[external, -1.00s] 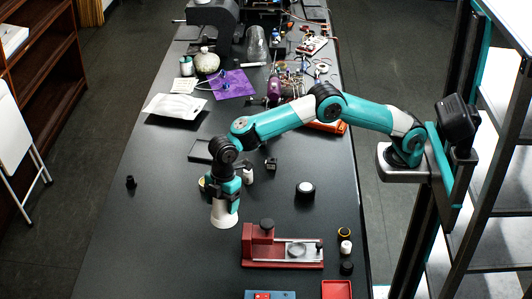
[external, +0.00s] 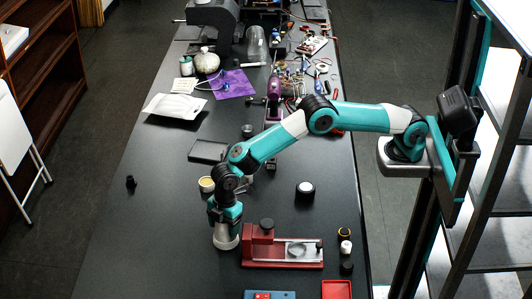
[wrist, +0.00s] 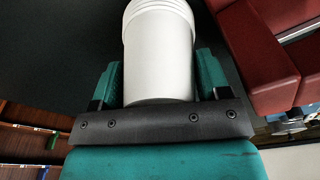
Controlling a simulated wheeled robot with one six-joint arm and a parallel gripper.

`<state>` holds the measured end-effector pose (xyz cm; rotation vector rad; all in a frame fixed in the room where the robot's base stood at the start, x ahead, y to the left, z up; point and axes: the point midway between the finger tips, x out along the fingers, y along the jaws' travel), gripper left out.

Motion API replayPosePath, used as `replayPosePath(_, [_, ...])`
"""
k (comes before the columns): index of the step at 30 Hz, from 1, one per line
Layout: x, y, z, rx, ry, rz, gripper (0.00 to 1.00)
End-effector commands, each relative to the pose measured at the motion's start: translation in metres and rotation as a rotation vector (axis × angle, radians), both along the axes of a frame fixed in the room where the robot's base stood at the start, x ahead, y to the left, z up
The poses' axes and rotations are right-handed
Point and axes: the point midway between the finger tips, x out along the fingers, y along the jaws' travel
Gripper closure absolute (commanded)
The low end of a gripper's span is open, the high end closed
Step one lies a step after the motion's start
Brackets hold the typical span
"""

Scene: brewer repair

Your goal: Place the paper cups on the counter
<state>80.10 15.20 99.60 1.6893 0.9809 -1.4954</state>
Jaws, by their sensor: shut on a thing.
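The paper cups (external: 225,242) are a white stack with nested rims, held mouth-down at my gripper. In the wrist view the white cups (wrist: 158,50) fill the space between the two teal fingers. My gripper (wrist: 158,80) is shut on the cups; in the external view my gripper (external: 225,222) points down over the black counter (external: 140,240), just left of the red fixture. The cups' lower rim is close to the counter top; I cannot tell whether it touches. The upper part of the stack is hidden by the gripper.
The red fixture (external: 283,247) stands directly right of the cups. A dark round puck with a white top (external: 305,189) and small jars (external: 345,247) lie farther right. A blue box (external: 269,295) and red tray (external: 337,289) are in front. The counter to the left is mostly clear.

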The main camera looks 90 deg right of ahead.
Motion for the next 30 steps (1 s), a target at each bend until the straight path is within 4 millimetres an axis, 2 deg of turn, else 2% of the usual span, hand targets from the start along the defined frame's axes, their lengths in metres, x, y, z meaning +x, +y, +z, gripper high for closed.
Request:
replayPosePath(1, [0.0, 0.0, -0.003, 0.0, 0.0, 0.0, 0.57])
replayPosePath(2, [0.0, 0.0, -0.002, 0.0, 0.0, 0.0, 0.24])
replayPosePath(3, [0.0, 0.0, -0.002, 0.0, 0.0, 0.0, 0.2])
replayPosePath(10, [0.0, 0.0, -0.001, 0.0, 0.0, 0.0, 0.2])
replayPosePath(14, [0.0, 0.0, 0.006, 0.001, -0.002, 0.0, 0.2])
replayPosePath(17, [0.0, -0.002, 0.02, 0.002, -0.003, 0.0, 0.2])
replayPosePath(25, [-0.004, -0.008, 0.079, 0.002, -0.004, -0.001, 0.2])
replayPosePath(30, [-0.006, -0.011, 0.107, 0.001, -0.002, 0.001, 0.2])
